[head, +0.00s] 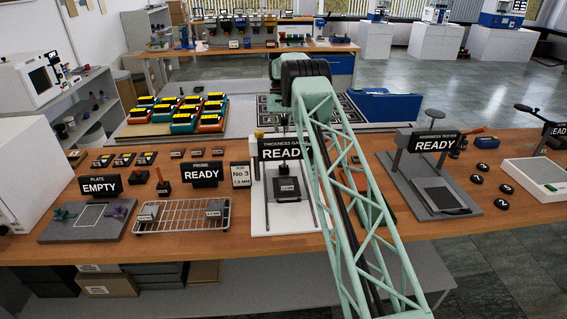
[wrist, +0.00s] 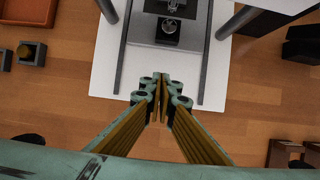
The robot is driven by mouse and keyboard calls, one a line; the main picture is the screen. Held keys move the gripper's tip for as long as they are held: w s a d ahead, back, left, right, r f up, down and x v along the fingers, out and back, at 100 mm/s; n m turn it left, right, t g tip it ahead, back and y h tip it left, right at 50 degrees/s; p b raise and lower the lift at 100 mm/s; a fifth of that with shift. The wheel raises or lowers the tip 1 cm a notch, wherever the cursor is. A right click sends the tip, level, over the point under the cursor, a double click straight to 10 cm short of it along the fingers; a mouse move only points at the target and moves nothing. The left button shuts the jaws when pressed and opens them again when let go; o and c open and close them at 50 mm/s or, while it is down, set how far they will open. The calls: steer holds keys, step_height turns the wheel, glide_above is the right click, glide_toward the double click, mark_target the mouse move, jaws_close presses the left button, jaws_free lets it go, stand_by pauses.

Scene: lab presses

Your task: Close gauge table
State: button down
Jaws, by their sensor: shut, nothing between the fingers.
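The thickness gauge stands on a white base (head: 258,211) at the middle of the wooden bench, under a sign (head: 285,148) reading READY. A dark square plate, the gauge table (head: 287,189), sits low between two thin dark rods.
A wire rack (head: 182,216) and a plate fixture (head: 85,222) marked EMPTY stand left. The hardness tester (head: 435,185) stands right, with several black discs beyond it. A small No 3 card (head: 241,175) is just left of the gauge. Bare bench (wrist: 60,90) shows beside the base.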

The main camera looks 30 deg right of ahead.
steer(key=x, duration=0.4)
steer(key=shift+s+a+r+b, duration=0.15)
steer(key=shift+s+r+b, duration=0.05)
steer(key=shift+s+b, duration=0.15)
steer(key=shift+s+a, duration=0.35)
steer(key=shift+s, duration=0.3)
steer(key=shift+s+a, duration=0.3)
steer(key=shift+s, duration=0.35)
steer(key=shift+s, duration=0.15)
